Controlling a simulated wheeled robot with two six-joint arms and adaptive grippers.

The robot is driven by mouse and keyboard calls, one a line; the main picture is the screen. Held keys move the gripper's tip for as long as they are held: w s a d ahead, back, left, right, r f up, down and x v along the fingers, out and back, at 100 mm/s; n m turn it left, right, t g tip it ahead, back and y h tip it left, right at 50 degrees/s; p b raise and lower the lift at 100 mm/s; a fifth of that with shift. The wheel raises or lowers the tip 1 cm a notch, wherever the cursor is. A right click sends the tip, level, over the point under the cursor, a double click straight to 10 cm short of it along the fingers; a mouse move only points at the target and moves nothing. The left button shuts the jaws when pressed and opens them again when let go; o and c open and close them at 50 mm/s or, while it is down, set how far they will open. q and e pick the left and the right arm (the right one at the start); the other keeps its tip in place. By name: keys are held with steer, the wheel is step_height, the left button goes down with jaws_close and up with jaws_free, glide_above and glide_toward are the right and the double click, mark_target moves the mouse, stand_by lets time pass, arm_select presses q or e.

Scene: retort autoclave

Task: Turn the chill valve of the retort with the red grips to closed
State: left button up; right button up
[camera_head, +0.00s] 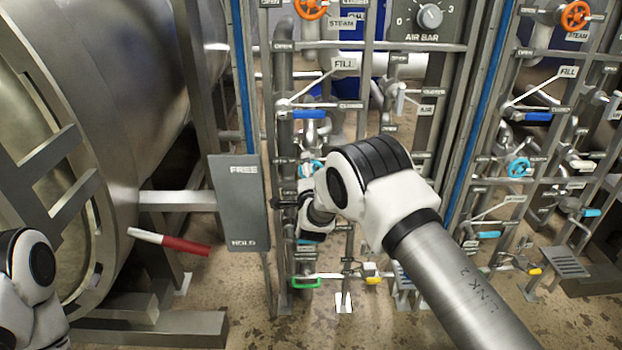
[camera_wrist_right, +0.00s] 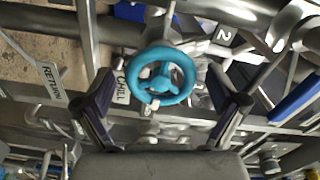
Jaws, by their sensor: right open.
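The chill valve is a light-blue handwheel (camera_wrist_right: 160,82) beside a CHILL label (camera_wrist_right: 122,87) in the right wrist view. In the head view the wheel (camera_head: 312,166) is partly hidden behind my right arm. My right gripper (camera_wrist_right: 161,88) is open, with one finger on each side of the wheel; whether either touches it cannot be told. The retort (camera_head: 130,75) fills the left of the head view, and a white lever with a red grip (camera_head: 186,245) sticks out of its front. Only part of my left arm shows at the lower left; its gripper is out of view.
A grey FREE/HOLD plate (camera_head: 238,203) stands left of the pipe rack. A blue FILL lever (camera_head: 308,115) is above the wheel, and a green handle (camera_head: 305,283) is below. A second rack has its own light-blue wheel (camera_head: 519,167) at the right.

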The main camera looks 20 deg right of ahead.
steer(key=v, duration=1.1)
steer(key=shift+s, duration=0.3)
stand_by(1.9)
